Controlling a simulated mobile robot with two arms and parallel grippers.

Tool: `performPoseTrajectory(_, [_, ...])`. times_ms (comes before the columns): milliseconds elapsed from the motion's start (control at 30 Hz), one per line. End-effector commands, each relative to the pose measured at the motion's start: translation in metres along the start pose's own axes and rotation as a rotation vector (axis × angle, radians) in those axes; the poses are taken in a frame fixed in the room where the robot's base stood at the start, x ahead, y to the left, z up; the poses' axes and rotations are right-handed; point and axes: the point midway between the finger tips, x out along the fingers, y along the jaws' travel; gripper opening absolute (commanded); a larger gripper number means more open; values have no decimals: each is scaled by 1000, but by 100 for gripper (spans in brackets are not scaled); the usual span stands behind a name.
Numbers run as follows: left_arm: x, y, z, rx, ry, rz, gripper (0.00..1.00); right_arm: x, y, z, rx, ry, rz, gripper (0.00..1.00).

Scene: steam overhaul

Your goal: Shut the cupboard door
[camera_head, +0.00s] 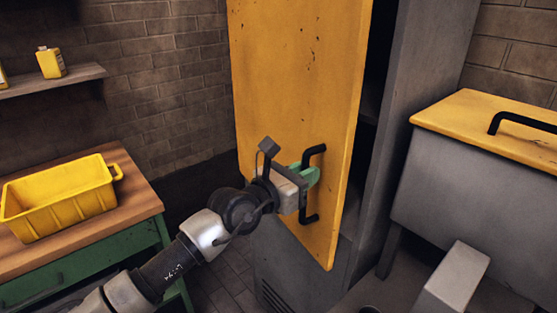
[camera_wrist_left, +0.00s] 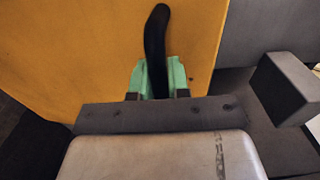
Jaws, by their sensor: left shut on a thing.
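The cupboard door (camera_head: 295,80) is a tall yellow panel with dark chips in its paint. It stands ajar from the grey cupboard (camera_head: 425,70), with a dark gap along its right edge. A black bar handle (camera_head: 314,150) is fixed upright near the door's right edge. My left gripper (camera_head: 310,176) has green fingers and is shut around the middle of the handle. In the left wrist view the black handle (camera_wrist_left: 156,45) runs between the two green fingertips (camera_wrist_left: 158,78), with the yellow door (camera_wrist_left: 70,60) behind. My right gripper is not in view.
A yellow crate (camera_head: 60,205) stands on a wood-topped green bench (camera_head: 135,200) at the left. A grey chest with a yellow lid (camera_head: 490,125) stands at the right, beside the cupboard. A wall shelf (camera_head: 50,80) holds yellow containers. Tiled floor shows between bench and cupboard.

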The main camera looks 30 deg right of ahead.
Motion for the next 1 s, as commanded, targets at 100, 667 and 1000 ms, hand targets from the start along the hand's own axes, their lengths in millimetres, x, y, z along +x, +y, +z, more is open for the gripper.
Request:
performPoseTrajectory(100, [12,-3,4,6,1,26,0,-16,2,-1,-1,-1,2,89])
performPoseTrajectory(667, [26,-5,0,6,0,62,0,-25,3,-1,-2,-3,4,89])
performPoseTrajectory(1000, [25,-5,0,3,0,61,42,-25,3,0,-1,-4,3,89])
